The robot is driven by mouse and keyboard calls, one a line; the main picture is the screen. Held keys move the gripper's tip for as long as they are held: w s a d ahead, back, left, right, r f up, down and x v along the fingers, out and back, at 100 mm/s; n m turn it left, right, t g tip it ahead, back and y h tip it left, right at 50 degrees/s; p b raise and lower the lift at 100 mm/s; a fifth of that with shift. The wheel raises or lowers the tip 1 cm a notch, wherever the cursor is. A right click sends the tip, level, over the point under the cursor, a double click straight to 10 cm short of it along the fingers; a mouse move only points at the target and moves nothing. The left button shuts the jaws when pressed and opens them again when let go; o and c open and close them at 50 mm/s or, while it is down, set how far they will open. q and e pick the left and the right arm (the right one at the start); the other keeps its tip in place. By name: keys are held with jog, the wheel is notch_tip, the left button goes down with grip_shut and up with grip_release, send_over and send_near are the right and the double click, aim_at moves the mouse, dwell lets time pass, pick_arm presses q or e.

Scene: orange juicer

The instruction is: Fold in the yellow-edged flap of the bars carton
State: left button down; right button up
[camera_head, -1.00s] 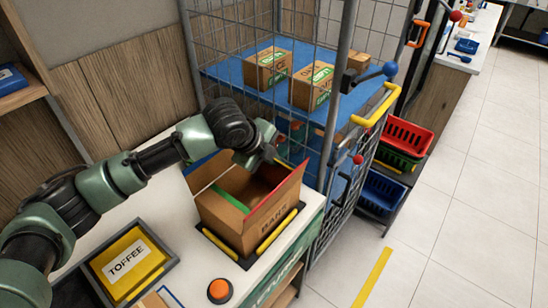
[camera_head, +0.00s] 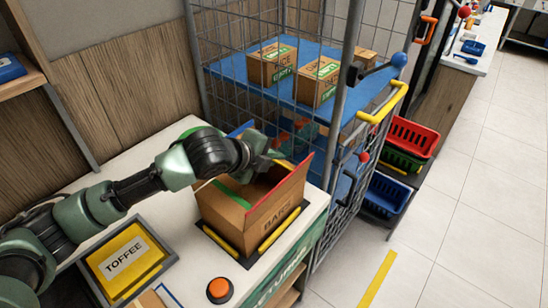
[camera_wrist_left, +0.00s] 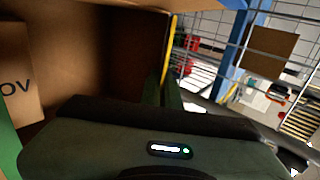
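The open bars carton (camera_head: 246,222) stands on a dark mat at the right end of the white counter. Its red-edged flap (camera_head: 284,196) sticks up on the right. A green-edged flap (camera_head: 230,194) lies inward at the left, and a blue edge (camera_head: 240,129) shows at the back. The yellow-edged flap (camera_wrist_left: 169,48) stands at the far side; its edge is nearly upright in the left wrist view. My left gripper (camera_head: 276,161) is at that flap, with its fingertips close to the yellow edge. Whether they grip it is unclear. My right gripper is out of view.
A wire cage trolley (camera_head: 345,130) with boxes on a blue shelf stands close behind the carton. A toffee tray (camera_head: 127,262) and an orange button (camera_head: 220,290) are on the counter to the left and front. Coloured baskets (camera_head: 410,138) stand at the right.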

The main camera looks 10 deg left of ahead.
pick_arm(q)
jog(key=c, duration=1.6)
grip_release()
jog(key=shift+c, duration=0.2)
jog(key=b+v, duration=0.1)
jog(key=v, duration=0.6)
jog(key=shift+s+a+r, duration=0.2)
